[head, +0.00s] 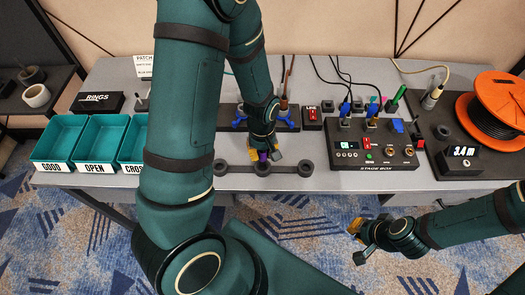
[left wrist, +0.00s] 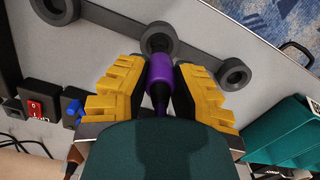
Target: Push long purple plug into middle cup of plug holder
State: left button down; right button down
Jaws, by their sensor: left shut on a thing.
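The plug holder (head: 284,169) is a dark bar with three round cups at the front edge of the table. The long purple plug (left wrist: 161,76) is in my left gripper (head: 263,154), between the yellow finger pads in the left wrist view (left wrist: 160,92). The plug's far end meets or overlaps the middle cup (left wrist: 157,40) in that view; I cannot tell how deep it sits. In the head view the gripper hides most of that cup. The left cup (head: 221,167) and right cup (head: 306,168) look empty. My right gripper (head: 358,241) is open and empty, low at the right.
A stage box (head: 373,153) with cables and small plugs stands right of the holder. Teal bins (head: 57,139) stand at the left. An orange cable reel (head: 497,110) is at the far right. A red switch (head: 312,114) sits behind the holder.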

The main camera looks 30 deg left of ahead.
pick_arm(q)
jog(key=shift+f, duration=0.3)
dwell(0.4)
jog(key=shift+f+b, duration=0.3)
jog(key=shift+b, duration=0.15)
jog(key=shift+f+b, duration=0.9)
jog(key=shift+f, duration=0.3)
dwell(1.1)
jog(key=shift+f, duration=0.35)
jog(key=c, duration=0.9)
grip_release()
jog(key=shift+o, duration=0.2)
